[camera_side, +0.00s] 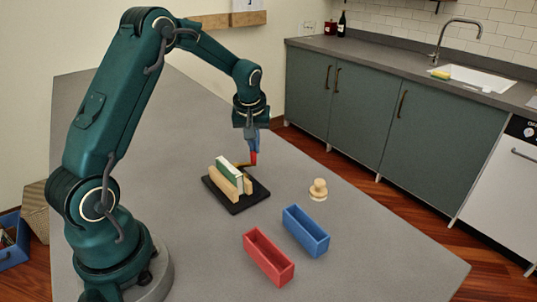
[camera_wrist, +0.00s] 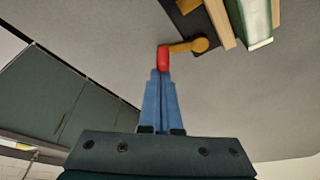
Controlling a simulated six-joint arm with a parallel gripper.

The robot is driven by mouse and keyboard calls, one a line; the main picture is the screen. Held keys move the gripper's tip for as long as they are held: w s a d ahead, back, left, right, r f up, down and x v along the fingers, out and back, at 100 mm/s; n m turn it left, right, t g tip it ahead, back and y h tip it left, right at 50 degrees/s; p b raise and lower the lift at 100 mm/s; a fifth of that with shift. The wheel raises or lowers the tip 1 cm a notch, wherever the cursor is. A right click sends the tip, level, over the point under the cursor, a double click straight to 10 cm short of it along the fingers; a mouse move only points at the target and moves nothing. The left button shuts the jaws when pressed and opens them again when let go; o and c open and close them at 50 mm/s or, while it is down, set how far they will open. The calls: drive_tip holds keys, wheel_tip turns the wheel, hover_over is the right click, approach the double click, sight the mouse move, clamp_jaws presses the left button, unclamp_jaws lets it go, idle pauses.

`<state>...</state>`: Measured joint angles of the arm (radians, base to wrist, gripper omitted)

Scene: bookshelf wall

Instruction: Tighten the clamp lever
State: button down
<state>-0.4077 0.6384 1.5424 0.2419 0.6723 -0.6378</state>
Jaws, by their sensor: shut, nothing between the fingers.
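The clamp stands on a black base plate (camera_side: 253,202) on the grey table. Two wooden jaws (camera_side: 245,182) hold a green and white book-like block (camera_side: 229,173) upright between them. The clamp lever has a wooden arm with a red tip (camera_side: 253,159). In the wrist view, the lever arm (camera_wrist: 185,47) runs from a round pivot at the right to the red tip (camera_wrist: 163,60). My gripper (camera_wrist: 163,72) has blue fingers, closed together with nothing between them. The fingertips are right at the red tip, touching or nearly touching it. My gripper (camera_side: 252,148) is above the lever in the side view.
A red open box (camera_side: 268,258) and a blue open box (camera_side: 306,231) stand at the front of the table. A wooden knob-like piece (camera_side: 318,189) stands right of the clamp. The table (camera_side: 390,255) is clear at the right. A kitchen counter (camera_side: 400,68) lies beyond.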

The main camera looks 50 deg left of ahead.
sight(253, 156)
drive_tip(key=m, duration=0.1)
drive_tip(key=d+m+h, duration=0.1)
drive_tip(key=m, duration=0.1)
drive_tip(key=shift+s+d+m+t, duration=0.3)
drive_tip(key=shift+s+t, duration=0.05)
drive_tip(key=shift+t, duration=0.05)
drive_tip(key=m, duration=0.1)
drive_tip(key=d+m+h, duration=0.1)
drive_tip(key=m, duration=0.1)
drive_tip(key=s+m, duration=0.1)
drive_tip(key=shift+s+d+t, duration=0.1)
drive_tip(key=shift+d+t, duration=0.15)
drive_tip(key=shift+t, duration=0.05)
drive_tip(key=shift+s+d+m, duration=0.3)
drive_tip(key=shift+s, duration=0.1)
drive_tip(key=shift+s+d, duration=0.1)
drive_tip(key=shift+s, duration=0.1)
drive_tip(key=shift+w+d, duration=0.1)
drive_tip(key=shift+w, duration=1.9)
drive_tip(key=v, duration=1)
drive_tip(key=shift+a, duration=0.55)
